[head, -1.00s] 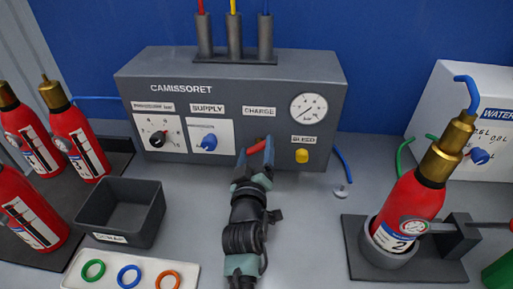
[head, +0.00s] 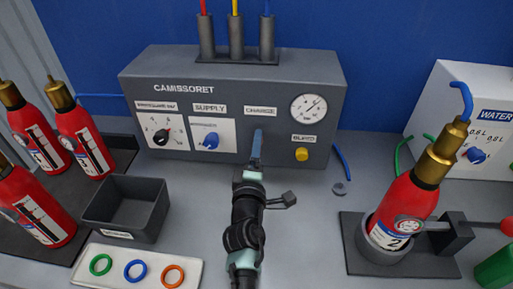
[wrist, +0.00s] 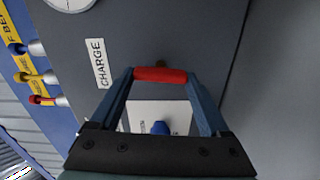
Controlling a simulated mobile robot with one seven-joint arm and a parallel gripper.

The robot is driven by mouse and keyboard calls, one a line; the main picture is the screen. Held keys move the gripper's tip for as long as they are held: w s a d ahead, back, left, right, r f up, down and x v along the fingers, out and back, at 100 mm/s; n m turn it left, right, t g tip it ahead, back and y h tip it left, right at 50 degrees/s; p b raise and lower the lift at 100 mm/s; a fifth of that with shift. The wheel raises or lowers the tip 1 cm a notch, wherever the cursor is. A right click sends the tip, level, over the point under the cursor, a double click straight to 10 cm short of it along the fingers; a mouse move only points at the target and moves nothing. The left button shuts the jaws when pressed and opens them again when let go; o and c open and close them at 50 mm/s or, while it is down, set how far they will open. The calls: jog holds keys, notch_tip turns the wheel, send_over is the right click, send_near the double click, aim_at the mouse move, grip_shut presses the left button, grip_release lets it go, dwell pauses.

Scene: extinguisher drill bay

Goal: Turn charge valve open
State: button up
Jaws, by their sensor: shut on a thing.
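The charge valve's red handle (wrist: 160,75) lies between my fingertips in the wrist view, just beside the CHARGE label (wrist: 97,63). My gripper (wrist: 160,78) is shut on this handle, one blue finger at each end. In the head view my gripper (head: 257,135) reaches the front of the grey CAMISSORET panel (head: 285,88), under its CHARGE label (head: 260,111). There the fingers line up one behind the other and hide the handle. The round pressure gauge (head: 309,108) is up and to the right of it.
The blue supply knob (head: 211,141) is left of my gripper, and the yellow bleed button (head: 301,154) is right. A red extinguisher (head: 405,205) stands in a holder at the right. An open grey bin (head: 128,205) and a ring tray (head: 190,257) are at the left.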

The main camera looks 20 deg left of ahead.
jog(key=shift+f+n, duration=0.1)
jog(key=shift+n, duration=0.5)
jog(key=o, duration=1.2)
jog(key=shift+s, duration=0.1)
jog(key=p+v, duration=0.4)
jog(key=v, duration=0.9)
